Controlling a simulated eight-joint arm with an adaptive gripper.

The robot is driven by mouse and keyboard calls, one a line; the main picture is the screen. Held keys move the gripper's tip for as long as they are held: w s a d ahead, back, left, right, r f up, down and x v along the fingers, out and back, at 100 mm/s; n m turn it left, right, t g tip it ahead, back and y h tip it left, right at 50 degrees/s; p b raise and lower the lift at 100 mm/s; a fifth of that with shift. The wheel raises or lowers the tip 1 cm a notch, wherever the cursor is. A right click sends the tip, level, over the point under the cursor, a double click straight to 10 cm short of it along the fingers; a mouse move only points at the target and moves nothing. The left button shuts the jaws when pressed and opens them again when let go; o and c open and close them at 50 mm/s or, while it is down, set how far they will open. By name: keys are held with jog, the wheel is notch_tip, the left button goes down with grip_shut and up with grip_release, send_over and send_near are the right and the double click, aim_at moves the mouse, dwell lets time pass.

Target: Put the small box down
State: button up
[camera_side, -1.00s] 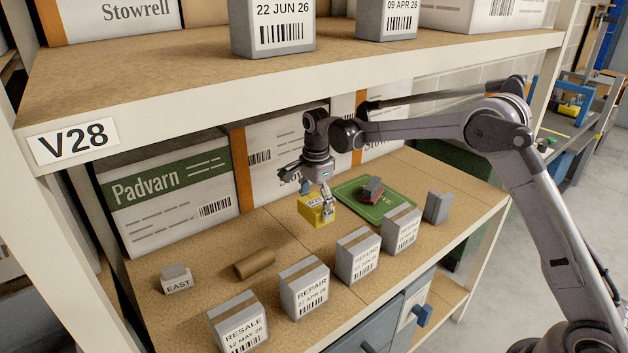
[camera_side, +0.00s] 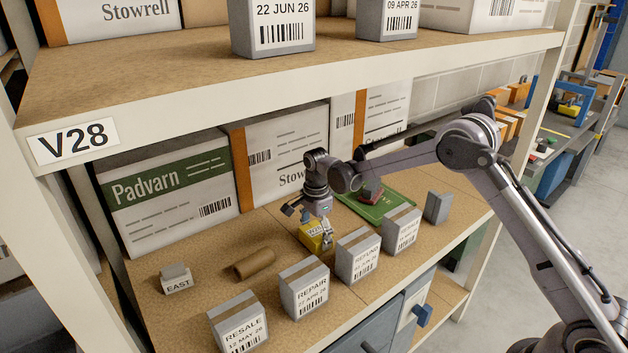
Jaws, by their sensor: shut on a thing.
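The small yellow box (camera_side: 312,237) is at the lower shelf, behind the grey box labelled REFUND. My gripper (camera_side: 318,234) reaches down over it from above and is shut on it. The box's underside is close to the shelf board (camera_side: 215,280); I cannot tell whether it touches. The gripper and its fingers hide part of the box, and its label is only partly readable.
Several grey labelled boxes stand along the front edge, among them RESALE (camera_side: 238,322), REPAIR (camera_side: 304,287) and REFUND (camera_side: 358,255). A brown cardboard tube (camera_side: 254,263) and the EAST block (camera_side: 176,279) are to the left. A green mat (camera_side: 385,208) carries a dark-handled stamp (camera_side: 371,191). Large cartons (camera_side: 165,195) stand behind.

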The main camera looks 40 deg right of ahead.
aim_at(312, 231)
jog(key=shift+f, duration=0.2)
jog(key=o, duration=1.1)
jog(key=shift+o, duration=0.2)
jog(key=shift+r, duration=0.1)
jog(key=r, duration=1)
jog(key=shift+w+a+r, duration=0.35)
jog(key=shift+a, duration=0.05)
